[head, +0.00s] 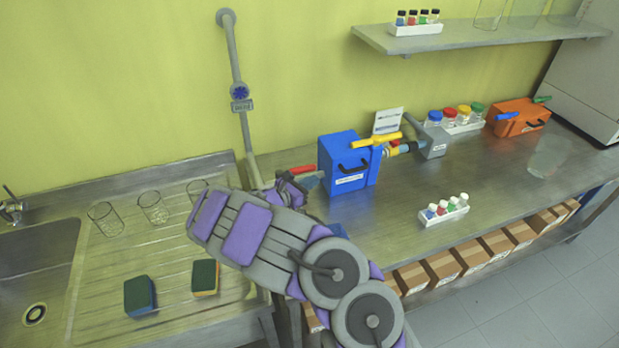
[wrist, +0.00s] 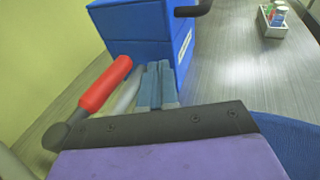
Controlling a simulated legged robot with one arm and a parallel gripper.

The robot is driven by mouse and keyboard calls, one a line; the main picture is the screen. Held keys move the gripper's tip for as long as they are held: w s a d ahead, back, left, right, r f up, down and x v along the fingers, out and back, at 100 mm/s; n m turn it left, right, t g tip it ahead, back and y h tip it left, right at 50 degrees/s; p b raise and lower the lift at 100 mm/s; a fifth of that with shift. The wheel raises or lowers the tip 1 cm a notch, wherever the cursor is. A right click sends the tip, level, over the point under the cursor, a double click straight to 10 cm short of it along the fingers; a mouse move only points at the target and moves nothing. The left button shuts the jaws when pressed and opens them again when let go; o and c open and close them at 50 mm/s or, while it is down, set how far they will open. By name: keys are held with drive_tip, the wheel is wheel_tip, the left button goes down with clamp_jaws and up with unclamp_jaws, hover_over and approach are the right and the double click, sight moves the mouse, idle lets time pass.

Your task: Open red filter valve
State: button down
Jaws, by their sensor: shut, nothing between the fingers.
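The red valve handle (head: 301,170) sits at the left side of a blue box (head: 345,165) on the bench by the wall. In the wrist view the red handle (wrist: 105,84) slants up to the right, just left of my gripper's fingers. My gripper (wrist: 158,75) is shut and empty, its fingertips close to the front of the blue box (wrist: 145,35). I cannot tell whether a finger touches the handle. In the head view my gripper (head: 312,180) is partly hidden by my arm, beside the red handle.
A yellow handle (head: 376,140) is on the box's right side, by a grey unit (head: 432,140). A vial rack (head: 444,210) stands at the front. An orange box (head: 520,117) is farther right. Glass beakers (head: 153,208) and sponges (head: 140,296) are on the drainboard at left.

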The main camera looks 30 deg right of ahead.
drive_tip(key=s+a+r+p, duration=0.1)
drive_tip(key=s+a, duration=0.1)
drive_tip(key=s, duration=0.7)
drive_tip(key=shift+s+a+r, duration=0.15)
drive_tip(key=shift+s+r, duration=0.15)
drive_tip(key=shift+s, duration=0.05)
drive_tip(key=s+r+m+g+y, duration=0.5)
drive_tip(key=s+r+m+g, duration=0.2)
drive_tip(key=s+r+m, duration=0.9)
drive_tip(key=s+a+m+t+y, duration=0.1)
drive_tip(key=s+a+m+y, duration=0.1)
drive_tip(key=s+a+y, duration=0.3)
drive_tip(key=s+a+m+t+y, duration=0.1)
drive_tip(key=s+a+m+y, duration=0.1)
drive_tip(key=s+a+y, duration=0.4)
drive_tip(key=s+a, duration=0.4)
drive_tip(key=a, duration=0.6)
drive_tip(key=shift+s+a+f, duration=0.25)
drive_tip(key=shift+s, duration=0.15)
